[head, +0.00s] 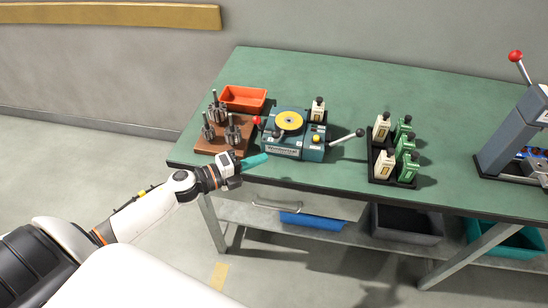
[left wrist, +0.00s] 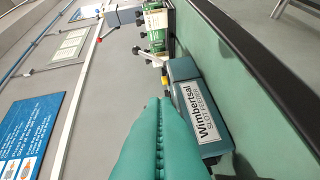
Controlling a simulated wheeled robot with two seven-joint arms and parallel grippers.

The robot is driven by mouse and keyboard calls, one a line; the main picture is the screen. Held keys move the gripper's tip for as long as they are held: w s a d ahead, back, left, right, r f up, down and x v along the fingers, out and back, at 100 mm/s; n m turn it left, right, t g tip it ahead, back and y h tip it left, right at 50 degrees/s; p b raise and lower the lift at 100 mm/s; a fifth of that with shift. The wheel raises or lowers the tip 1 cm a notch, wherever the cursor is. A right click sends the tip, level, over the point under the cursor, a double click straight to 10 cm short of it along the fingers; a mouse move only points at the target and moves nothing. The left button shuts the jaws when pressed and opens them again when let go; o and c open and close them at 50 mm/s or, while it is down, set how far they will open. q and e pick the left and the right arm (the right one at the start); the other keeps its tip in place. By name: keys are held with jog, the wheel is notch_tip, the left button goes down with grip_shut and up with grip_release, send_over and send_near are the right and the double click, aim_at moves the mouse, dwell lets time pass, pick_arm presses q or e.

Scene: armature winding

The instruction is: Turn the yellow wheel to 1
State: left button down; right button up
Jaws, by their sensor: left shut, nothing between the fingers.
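The yellow wheel (head: 289,121) lies flat on top of the blue-green machine (head: 284,148) near the table's left end. Its number marks are too small to read. The machine, with a white name plate, also shows in the left wrist view (left wrist: 190,72). My left gripper (head: 265,157) has teal fingers and is shut and empty, just in front of the machine's left front corner, below the wheel. Its closed fingers (left wrist: 156,130) fill the lower middle of the left wrist view. The wheel is not clearly visible there. My right gripper is not in view.
A brown block with metal armatures (head: 222,137) and an orange tray (head: 243,98) stand left of the machine. A lever with a black knob (head: 360,132) sticks out right. A black rack of white and green bottles (head: 381,176) stands further right. The green table's back is clear.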

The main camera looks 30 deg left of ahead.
pick_arm(q)
jog(key=v, duration=0.2)
jog(key=shift+s+r, duration=0.25)
jog(key=shift+s, duration=0.15)
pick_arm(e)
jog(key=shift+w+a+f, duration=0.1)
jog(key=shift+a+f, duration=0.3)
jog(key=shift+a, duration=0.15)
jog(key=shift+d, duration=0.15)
